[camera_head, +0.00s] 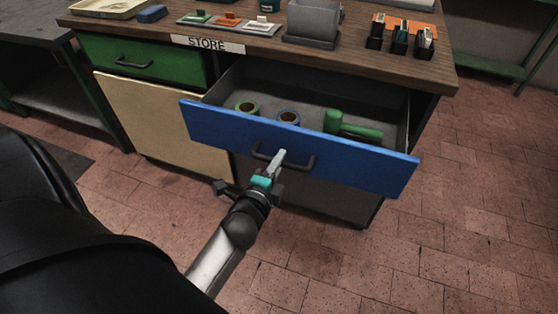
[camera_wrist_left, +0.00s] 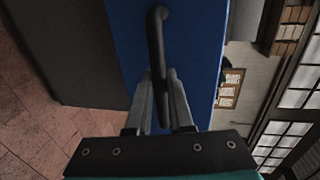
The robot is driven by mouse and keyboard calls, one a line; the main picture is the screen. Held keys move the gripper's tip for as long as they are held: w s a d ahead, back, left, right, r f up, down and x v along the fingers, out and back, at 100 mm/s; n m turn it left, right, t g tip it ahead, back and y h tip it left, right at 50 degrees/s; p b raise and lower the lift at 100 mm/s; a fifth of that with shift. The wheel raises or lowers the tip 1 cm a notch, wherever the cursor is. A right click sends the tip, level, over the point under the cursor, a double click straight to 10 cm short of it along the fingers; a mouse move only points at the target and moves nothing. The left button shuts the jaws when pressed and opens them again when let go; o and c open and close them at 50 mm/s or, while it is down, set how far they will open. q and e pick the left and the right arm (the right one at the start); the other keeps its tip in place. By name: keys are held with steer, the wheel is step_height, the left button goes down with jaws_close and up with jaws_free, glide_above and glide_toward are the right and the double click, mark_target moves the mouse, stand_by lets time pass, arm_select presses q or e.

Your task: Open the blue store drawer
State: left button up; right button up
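The blue store drawer (camera_head: 350,163) stands pulled well out of the wooden-topped cabinet, with its inside showing. My left gripper (camera_head: 277,160) is at the dark bar handle (camera_head: 300,163) on the drawer front. In the left wrist view the two fingers (camera_wrist_left: 161,90) lie close on either side of the handle (camera_wrist_left: 155,35) and look shut on it. My right gripper is not in view.
A green drawer (camera_head: 150,60) at the left is shut, above a cream door (camera_head: 165,120). The tiled floor (camera_head: 450,210) in front and right is clear.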

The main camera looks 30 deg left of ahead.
arm_select(q)
steer(key=o, duration=0.5)
steer(key=shift+c, duration=0.2)
steer(key=p+v, duration=0.1)
steer(key=v, duration=0.6)
steer(key=shift+s, duration=0.25)
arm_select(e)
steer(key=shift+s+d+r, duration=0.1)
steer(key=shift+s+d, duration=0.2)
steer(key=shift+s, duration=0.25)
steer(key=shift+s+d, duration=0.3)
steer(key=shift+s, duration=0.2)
